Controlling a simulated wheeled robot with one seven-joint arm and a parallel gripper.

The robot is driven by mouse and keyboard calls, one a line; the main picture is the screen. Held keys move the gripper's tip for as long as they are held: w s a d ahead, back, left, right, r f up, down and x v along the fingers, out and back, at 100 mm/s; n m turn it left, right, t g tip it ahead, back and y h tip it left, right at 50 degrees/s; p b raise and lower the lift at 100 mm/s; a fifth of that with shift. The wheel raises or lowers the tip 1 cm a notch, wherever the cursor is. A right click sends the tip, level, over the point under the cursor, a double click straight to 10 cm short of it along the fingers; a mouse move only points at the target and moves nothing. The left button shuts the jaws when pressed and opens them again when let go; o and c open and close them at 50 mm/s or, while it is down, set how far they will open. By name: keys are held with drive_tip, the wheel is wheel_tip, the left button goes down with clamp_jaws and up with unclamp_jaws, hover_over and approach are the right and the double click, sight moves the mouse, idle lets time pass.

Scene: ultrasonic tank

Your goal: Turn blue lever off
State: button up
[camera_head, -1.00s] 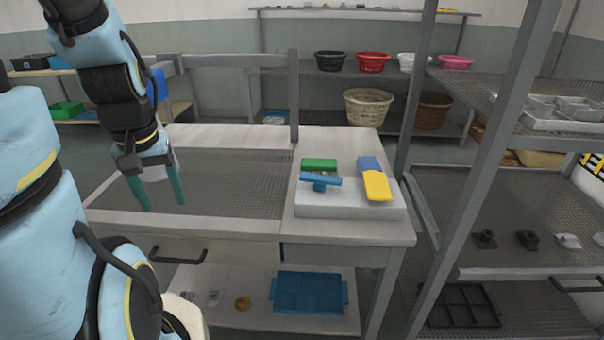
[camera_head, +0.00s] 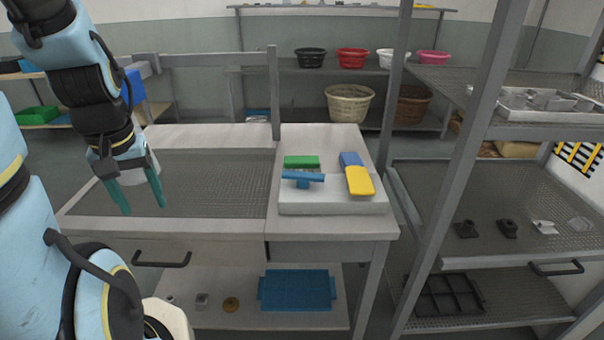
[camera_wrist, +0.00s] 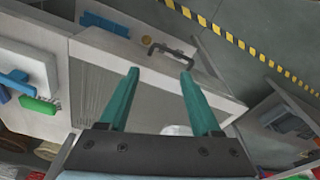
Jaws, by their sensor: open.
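The blue lever (camera_head: 303,177) is a horizontal bar on a short stem, on a white panel block (camera_head: 335,207) at the right of the bench. A green block (camera_head: 301,162) is behind it, and a yellow block (camera_head: 359,181) and a blue block (camera_head: 350,159) are to its right. My gripper (camera_head: 143,209) has two teal fingers, apart and empty, above the left end of the bench, well left of the lever. In the wrist view the fingers (camera_wrist: 158,75) point toward the bench; the blue lever (camera_wrist: 16,82) is at the left edge.
A grey mesh basin (camera_head: 205,184) fills the bench between my gripper and the panel. A grey post (camera_head: 275,95) rises behind it. A metal shelf rack (camera_head: 450,165) stands close on the right. A blue tray (camera_head: 297,290) lies on the lower shelf.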

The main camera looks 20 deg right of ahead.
drive_tip(key=n+y, duration=0.3)
drive_tip(key=n, duration=0.8)
hover_over(289, 173)
drive_tip(key=a, duration=0.4)
drive_tip(key=s+d+r+n+t, duration=0.1)
drive_tip(key=s+d+r, duration=0.2)
drive_tip(key=d, duration=0.5)
drive_tip(key=shift+y, duration=0.4)
drive_tip(key=p+x, duration=0.2)
drive_tip(key=x, duration=0.9)
drive_tip(key=shift+d+f, duration=0.1)
drive_tip(key=shift+f, duration=0.05)
clamp_jaws()
